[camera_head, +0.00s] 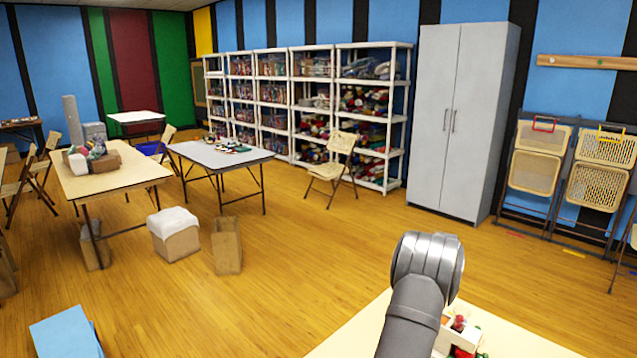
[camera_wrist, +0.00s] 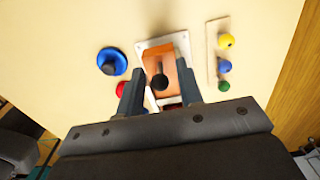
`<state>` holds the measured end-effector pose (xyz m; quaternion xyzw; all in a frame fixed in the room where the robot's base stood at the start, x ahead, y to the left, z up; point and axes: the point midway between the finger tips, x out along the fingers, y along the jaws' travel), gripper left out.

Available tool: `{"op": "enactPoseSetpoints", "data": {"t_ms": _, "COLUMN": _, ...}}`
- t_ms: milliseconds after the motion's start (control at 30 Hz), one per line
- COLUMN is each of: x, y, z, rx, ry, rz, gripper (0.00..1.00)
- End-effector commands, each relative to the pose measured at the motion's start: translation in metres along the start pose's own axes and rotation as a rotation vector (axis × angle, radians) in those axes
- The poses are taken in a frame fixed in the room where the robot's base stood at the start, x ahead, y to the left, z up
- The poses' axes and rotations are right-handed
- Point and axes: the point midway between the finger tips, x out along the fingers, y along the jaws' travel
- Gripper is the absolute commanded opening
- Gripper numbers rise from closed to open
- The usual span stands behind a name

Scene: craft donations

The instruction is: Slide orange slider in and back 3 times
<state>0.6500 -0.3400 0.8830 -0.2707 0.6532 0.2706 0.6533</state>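In the wrist view an orange slider (camera_wrist: 158,58) with a dark round knob or hole sits on a white plate (camera_wrist: 142,45) on the pale tabletop (camera_wrist: 60,40). My gripper (camera_wrist: 160,74) is open, with its two dark fingers apart. The fingertips lie over the lower left and right sides of the slider in the picture. I cannot tell whether they touch it. The lower part of the plate is hidden by my gripper. In the head view my grey arm covers part of the table, and the slider cannot be made out.
A blue disc (camera_wrist: 112,61) and a red ball (camera_wrist: 108,92) are left of the slider. A pale strip (camera_wrist: 212,50) with yellow, blue and green balls is on the right. Tables, shelves, a grey cabinet (camera_head: 462,120) and folding chairs stand across the room.

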Motion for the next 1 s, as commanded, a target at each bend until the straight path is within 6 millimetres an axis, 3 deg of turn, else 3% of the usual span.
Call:
{"op": "enactPoseSetpoints", "data": {"t_ms": 167, "x": 0.0, "y": 0.0, "z": 0.0, "rx": 0.0, "ry": 0.0, "rz": 0.0, "gripper": 0.34}}
{"op": "enactPoseSetpoints", "data": {"t_ms": 367, "x": 0.0, "y": 0.0, "z": 0.0, "rx": 0.0, "ry": 0.0, "rz": 0.0, "gripper": 0.0}}
{"op": "enactPoseSetpoints", "data": {"t_ms": 1000, "x": 0.0, "y": 0.0, "z": -0.022, "rx": 0.001, "ry": 0.0, "rz": 0.001, "gripper": 0.0}}
